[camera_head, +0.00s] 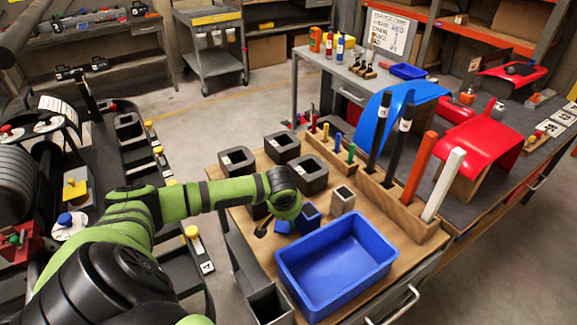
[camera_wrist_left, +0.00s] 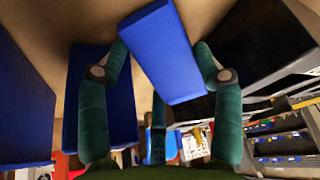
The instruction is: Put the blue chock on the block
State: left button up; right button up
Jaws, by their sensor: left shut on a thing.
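My left gripper (camera_wrist_left: 162,62) is shut on a blue chock (camera_wrist_left: 160,45), which sits between its two green fingers in the left wrist view. A second blue piece (camera_wrist_left: 105,100) shows just behind the left finger there. In the head view two blue pieces, one at the wrist (camera_head: 309,214) and one lower (camera_head: 282,227), lie close beside my left gripper, whose fingers are mostly hidden under the arm; I cannot tell which is held. Black hollow blocks (camera_head: 237,160) stand on the wooden table top (camera_head: 240,222). I cannot tell which block is meant. My right gripper is out of view.
A blue bin (camera_head: 335,262) stands right of the gripper. A wooden rack (camera_head: 410,215) with upright coloured bars borders the table's right.

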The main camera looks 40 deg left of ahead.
pick_arm(q)
jog(key=o, duration=1.3)
jog(key=shift+f, duration=0.15)
jog(key=shift+o, duration=0.2)
